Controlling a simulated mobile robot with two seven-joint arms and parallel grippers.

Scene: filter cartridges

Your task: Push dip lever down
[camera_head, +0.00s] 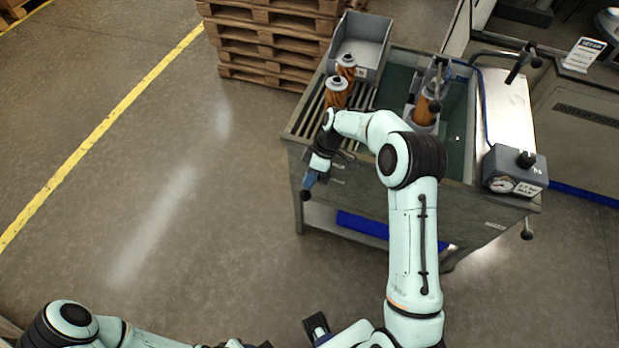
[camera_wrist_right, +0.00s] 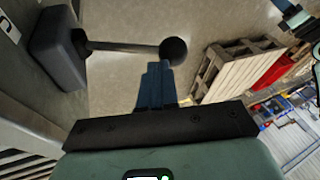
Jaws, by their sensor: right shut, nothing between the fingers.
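The dip lever, a dark rod with a black ball knob, sticks out from the grey housing (camera_wrist_right: 58,48) in the right wrist view, with its knob (camera_wrist_right: 175,50) just beyond my fingertips. In the head view a black knob (camera_head: 305,195) shows at the bench's front left corner, right by my fingers. My right gripper (camera_head: 311,181) is shut and empty; its blue fingers (camera_wrist_right: 157,82) appear together in the wrist view, close to the knob. Whether they touch it I cannot tell. My left arm lies at the bottom left, its gripper (camera_head: 245,344) cut by the frame edge.
The bench holds orange filter cartridges (camera_head: 336,94), a grey bin (camera_head: 361,52) and a tank (camera_head: 457,125) with another cartridge (camera_head: 424,107). A gauge box (camera_head: 515,172) stands at right. Pallets (camera_head: 262,45) stand behind. The floor left of the bench is clear.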

